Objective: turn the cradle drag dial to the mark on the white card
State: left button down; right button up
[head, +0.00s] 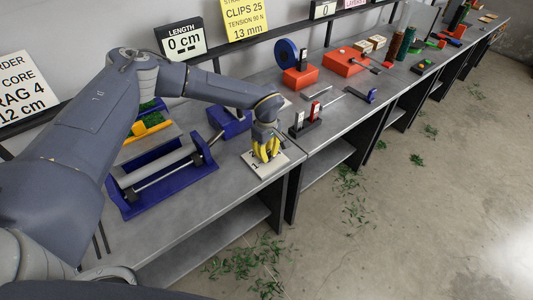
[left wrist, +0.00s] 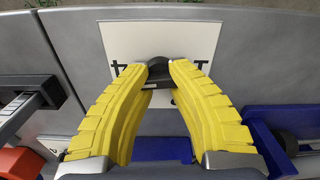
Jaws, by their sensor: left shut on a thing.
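The white card (head: 22,88) on the wall at the far left of the head view is partly cut off and partly covered by my arm; "RAG 4" and "12 cm" can be read. My left gripper (head: 268,153) points down over the pale dial plate (head: 286,160) at the bench's front edge. In the left wrist view its yellow fingers (left wrist: 160,82) are shut on the dark drag dial (left wrist: 158,62). The plate (left wrist: 205,42) carries dark marks, mostly hidden by the fingers; the dial's setting cannot be read. The blue cradle (head: 128,207) with its rollers stands left of the plate. My right gripper is not in view.
A small dark stand with red and white pieces (head: 305,125) is right of the plate. Behind are a blue spool (head: 286,53) and red blocks (head: 348,62). A blue block (head: 228,122) stands behind the cradle. A gap separates this bench from the right one.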

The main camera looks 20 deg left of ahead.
aim_at(267, 153)
pick_arm(q)
jog(key=shift+m, duration=0.5)
dwell(0.3)
jog(key=c, duration=0.8)
grip_release()
jog(key=shift+o, duration=0.2)
jog(key=shift+r, duration=0.15)
notch_tip(267, 153, up, 12)
jog(key=shift+f, duration=0.2)
